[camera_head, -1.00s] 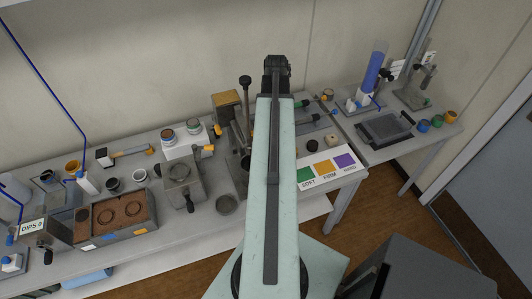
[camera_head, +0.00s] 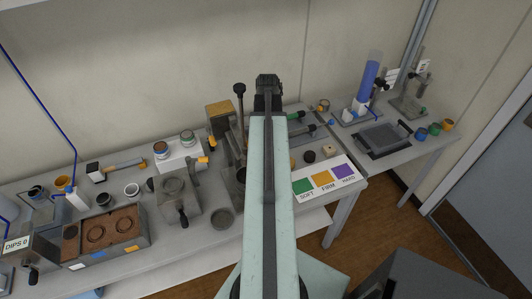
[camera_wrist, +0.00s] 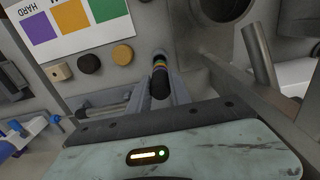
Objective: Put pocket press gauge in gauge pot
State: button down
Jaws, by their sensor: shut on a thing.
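In the wrist view my gripper (camera_wrist: 160,92) is shut on a small dark cylinder with coloured bands at its far end, which looks like the pocket press gauge (camera_wrist: 160,80). In the head view the tip of my arm is over the bench, near the back wall, and hides the jaws and the gauge. A small orange-brown pot (camera_head: 323,105) stands at the back of the bench, right of the arm tip. I cannot tell which pot is the gauge pot.
The SOFT, FIRM, HARD card (camera_head: 323,180) lies right of my arm. A tall metal stand (camera_head: 239,135) is close on its left. A black round piece (camera_head: 309,156) and a wooden block (camera_head: 329,149) lie behind the card. Coloured pots (camera_head: 434,128) stand far right.

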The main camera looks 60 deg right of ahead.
notch_tip(320, 180, down, 4)
jog(key=b, duration=0.4)
jog(key=shift+r, duration=0.25)
jog(key=shift+f, duration=0.2)
jog(key=c, duration=1.2)
grip_release()
jog(key=shift+r, duration=0.1)
notch_tip(320, 180, up, 12)
jog(key=p, duration=1.2)
jog(key=shift+r+p, duration=0.25)
jog(key=shift+p, duration=0.1)
jog(key=shift+f, duration=0.15)
